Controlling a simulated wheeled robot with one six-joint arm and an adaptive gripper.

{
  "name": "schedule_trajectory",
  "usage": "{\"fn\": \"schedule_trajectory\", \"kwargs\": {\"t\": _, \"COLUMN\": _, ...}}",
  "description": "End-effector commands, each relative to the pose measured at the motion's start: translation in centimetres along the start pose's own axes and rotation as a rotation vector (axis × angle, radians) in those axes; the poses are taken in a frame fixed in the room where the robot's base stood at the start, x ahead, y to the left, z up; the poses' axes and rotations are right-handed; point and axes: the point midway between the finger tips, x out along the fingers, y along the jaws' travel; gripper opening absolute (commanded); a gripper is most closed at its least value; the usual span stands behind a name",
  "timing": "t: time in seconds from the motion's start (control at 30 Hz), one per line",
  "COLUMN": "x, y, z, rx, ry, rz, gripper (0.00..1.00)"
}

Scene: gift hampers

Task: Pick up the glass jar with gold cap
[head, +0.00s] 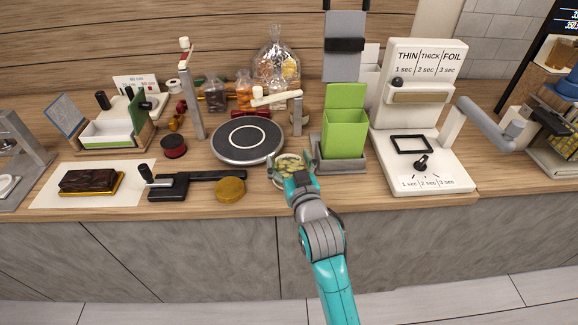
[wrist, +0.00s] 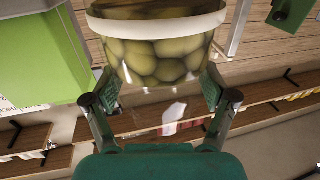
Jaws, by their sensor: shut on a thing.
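A glass jar of green olives (head: 291,160) is between the fingers of my gripper (head: 291,167), near the counter's front edge. In the wrist view the jar (wrist: 155,60) fills the top middle, with a pale band around its end. My gripper (wrist: 160,88) is shut on it, one finger against each side. No gold cap shows on this jar in either view. A round gold lid-like disc (head: 230,189) lies on the counter to its left. I cannot tell whether the jar is clear of the counter.
A green bag (head: 345,132) stands on a grey base just right of the jar. A round dark turntable (head: 248,140) lies behind it. A black lever tool (head: 190,183) is to the left, and a white sealing machine (head: 420,165) is further right.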

Motion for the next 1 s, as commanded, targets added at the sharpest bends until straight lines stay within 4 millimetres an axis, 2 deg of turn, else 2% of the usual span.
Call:
{"fn": "schedule_trajectory", "kwargs": {"t": 0.2, "x": 0.0, "y": 0.0, "z": -2.4, "rx": 0.0, "ry": 0.005, "rz": 0.0, "gripper": 0.43}}
{"fn": "schedule_trajectory", "kwargs": {"t": 0.5, "x": 0.0, "y": 0.0, "z": -4.8, "rx": 0.0, "ry": 0.004, "rz": 0.0, "gripper": 0.43}}
{"fn": "schedule_trajectory", "kwargs": {"t": 1.0, "x": 0.0, "y": 0.0, "z": -6.5, "rx": 0.0, "ry": 0.003, "rz": 0.0, "gripper": 0.43}}
